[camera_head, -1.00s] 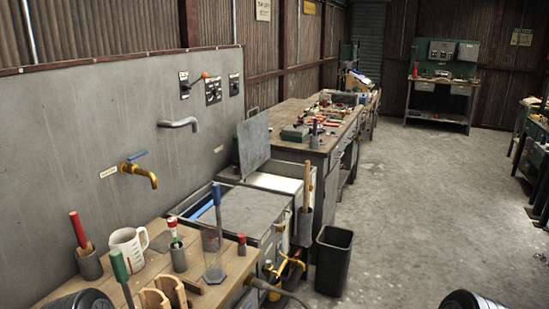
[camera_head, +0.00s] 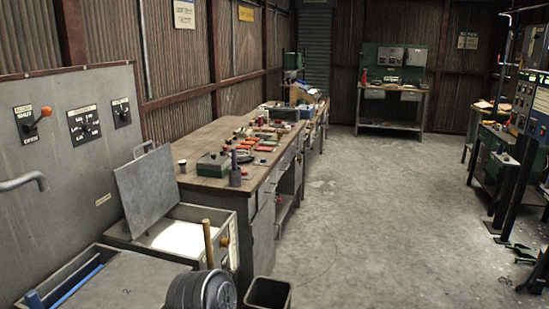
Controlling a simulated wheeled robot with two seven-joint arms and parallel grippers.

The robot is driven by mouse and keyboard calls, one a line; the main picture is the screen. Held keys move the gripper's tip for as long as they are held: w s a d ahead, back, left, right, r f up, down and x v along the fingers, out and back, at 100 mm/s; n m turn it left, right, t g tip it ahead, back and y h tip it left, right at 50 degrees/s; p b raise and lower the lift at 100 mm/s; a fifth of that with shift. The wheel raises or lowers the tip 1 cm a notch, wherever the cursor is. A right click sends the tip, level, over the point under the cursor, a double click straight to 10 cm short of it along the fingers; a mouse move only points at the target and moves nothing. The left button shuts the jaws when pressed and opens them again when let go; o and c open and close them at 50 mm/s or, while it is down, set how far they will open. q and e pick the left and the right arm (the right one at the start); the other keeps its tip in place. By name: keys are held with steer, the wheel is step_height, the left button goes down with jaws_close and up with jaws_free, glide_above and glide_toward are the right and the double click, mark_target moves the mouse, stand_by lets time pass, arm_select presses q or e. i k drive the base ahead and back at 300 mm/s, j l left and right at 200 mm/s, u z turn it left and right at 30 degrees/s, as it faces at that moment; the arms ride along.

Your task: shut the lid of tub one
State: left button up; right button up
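A tub with its grey lid raised (camera_head: 149,187) stands beside the wooden workbench. The lid tilts back toward the wall, and the tub's pale, bright inside (camera_head: 184,238) shows. Nearer to me is a second tub with a flat grey cover (camera_head: 125,273) lying over most of it; a small mark like a "2" is on the cover. No number is readable on the open tub. Neither gripper shows. A dark round part of my own arm is at the bottom, in front of the tubs, and hides part of the near one.
A wooden-handled tool (camera_head: 208,245) stands upright at the open tub's front right. A black bin (camera_head: 268,293) is at the bottom. The workbench (camera_head: 205,142) with tools lies beyond. Lever switches (camera_head: 34,123) are on the left panel.

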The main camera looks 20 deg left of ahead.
mark_target(148, 186)
steer(key=i+l+u, duration=0.1)
steer(key=i+u, duration=0.15)
steer(key=i, duration=0.25)
steer(key=i+l+u, duration=0.3)
steer(key=i, duration=0.25)
steer(key=i+l+u, duration=0.1)
steer(key=u, duration=0.35)
steer(key=i+l+u, duration=0.2)
steer(key=u, duration=0.2)
steer(key=i+l+u, duration=0.25)
steer(key=u, duration=0.2)
steer(key=i+l+u, duration=0.15)
steer(key=l+u, duration=0.15)
steer(key=u, duration=0.15)
steer(key=l+u, duration=1.1)
steer(key=i+l, duration=0.05)
steer(key=l, duration=0.05)
